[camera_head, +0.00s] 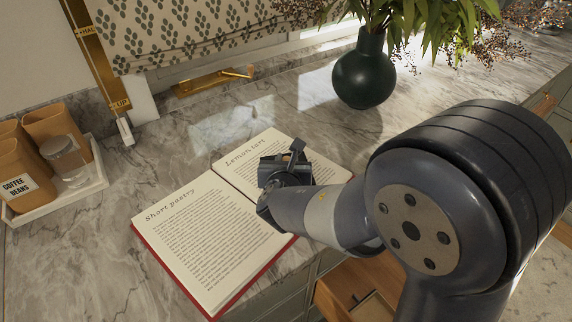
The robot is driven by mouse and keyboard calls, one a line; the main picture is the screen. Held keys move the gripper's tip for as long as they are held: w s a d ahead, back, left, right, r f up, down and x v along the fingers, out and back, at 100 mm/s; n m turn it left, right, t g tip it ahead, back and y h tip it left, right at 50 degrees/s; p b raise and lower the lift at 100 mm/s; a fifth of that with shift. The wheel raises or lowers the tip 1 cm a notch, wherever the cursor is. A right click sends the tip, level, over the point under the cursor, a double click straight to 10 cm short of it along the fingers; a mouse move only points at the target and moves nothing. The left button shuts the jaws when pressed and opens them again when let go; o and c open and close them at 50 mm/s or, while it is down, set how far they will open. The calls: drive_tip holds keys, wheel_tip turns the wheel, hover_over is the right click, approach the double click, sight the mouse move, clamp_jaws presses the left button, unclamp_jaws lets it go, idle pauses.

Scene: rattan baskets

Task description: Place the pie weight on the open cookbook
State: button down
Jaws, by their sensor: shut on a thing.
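The open cookbook (205,235) lies on the marble counter, with "Short pastry" on its left page and "Lemon tart" on its right page. Its red cover shows along the edges. My gripper (286,160) is over the right page, below the "Lemon tart" heading, and hides part of the text. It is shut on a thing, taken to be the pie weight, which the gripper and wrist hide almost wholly. I cannot tell whether it touches the page.
A white tray (98,180) with brown canisters (18,180) and a glass jar (65,160) stands at the left. A dark green vase (364,75) with leafy stems stands behind. A wooden drawer (350,300) is open below the counter front. Counter between tray and book is clear.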

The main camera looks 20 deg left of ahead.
drive_tip(key=shift+f, duration=0.25)
drive_tip(key=shift+f, duration=0.15)
drive_tip(key=c, duration=1.2)
unclamp_jaws()
drive_tip(key=shift+c, duration=0.2)
drive_tip(key=v, duration=1.1)
drive_tip(key=shift+s+d+r, duration=0.15)
drive_tip(key=shift+s+r, duration=0.15)
drive_tip(key=shift+s, duration=0.2)
drive_tip(key=shift+o, duration=0.4)
